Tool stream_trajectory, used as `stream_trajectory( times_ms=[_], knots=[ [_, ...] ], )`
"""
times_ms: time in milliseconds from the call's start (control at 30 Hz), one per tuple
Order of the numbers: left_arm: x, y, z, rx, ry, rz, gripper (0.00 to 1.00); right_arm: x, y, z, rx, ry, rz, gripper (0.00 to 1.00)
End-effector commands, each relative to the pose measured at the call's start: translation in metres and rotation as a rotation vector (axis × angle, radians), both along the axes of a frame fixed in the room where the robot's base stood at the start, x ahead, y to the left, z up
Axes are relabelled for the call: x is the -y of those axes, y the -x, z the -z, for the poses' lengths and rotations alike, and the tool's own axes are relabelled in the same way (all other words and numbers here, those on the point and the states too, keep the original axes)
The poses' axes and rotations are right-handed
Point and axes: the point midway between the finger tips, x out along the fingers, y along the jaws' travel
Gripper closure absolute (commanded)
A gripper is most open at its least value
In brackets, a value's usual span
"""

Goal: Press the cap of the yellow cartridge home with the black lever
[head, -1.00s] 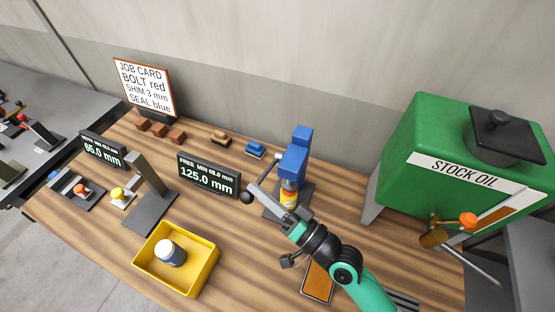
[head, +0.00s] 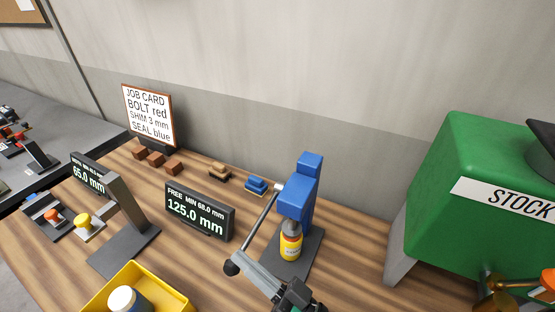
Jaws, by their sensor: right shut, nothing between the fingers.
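The yellow cartridge (head: 291,246), with a red-orange band and a pale label, stands upright on the dark base of the blue press (head: 298,205). Its grey cap (head: 293,226) is directly under the blue press head; I cannot tell whether they touch or how far the cap is in. The lever (head: 258,219) is a thin rod slanting down left from the press to a black knob (head: 231,268). My right gripper (head: 243,261) is shut and empty, its tips beside the knob; contact is unclear. My left gripper is not in view.
A yellow bin (head: 172,289) holding a white-capped bottle (head: 123,300) is at the front left. A display reading 125.0 mm (head: 199,212) and a dark grey stand (head: 126,250) are left of the press.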

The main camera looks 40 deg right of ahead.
Motion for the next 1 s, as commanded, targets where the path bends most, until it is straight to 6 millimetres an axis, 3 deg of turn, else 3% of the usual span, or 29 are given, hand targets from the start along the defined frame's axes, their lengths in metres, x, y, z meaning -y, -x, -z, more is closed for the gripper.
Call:
stream_trajectory(
  times_ms=[33, 200, 1000],
  knots=[
    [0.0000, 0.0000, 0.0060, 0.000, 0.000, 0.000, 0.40, -0.0031, -0.0014, 0.0154, -0.028, 0.007, -0.006, 1.00],
    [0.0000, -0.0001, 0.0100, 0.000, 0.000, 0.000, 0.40, -0.0056, -0.0017, 0.0209, -0.033, 0.008, -0.006, 1.00],
    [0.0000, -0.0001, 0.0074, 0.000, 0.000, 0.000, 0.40, -0.0055, -0.0015, 0.0163, -0.031, 0.009, -0.004, 1.00]
  ],
)
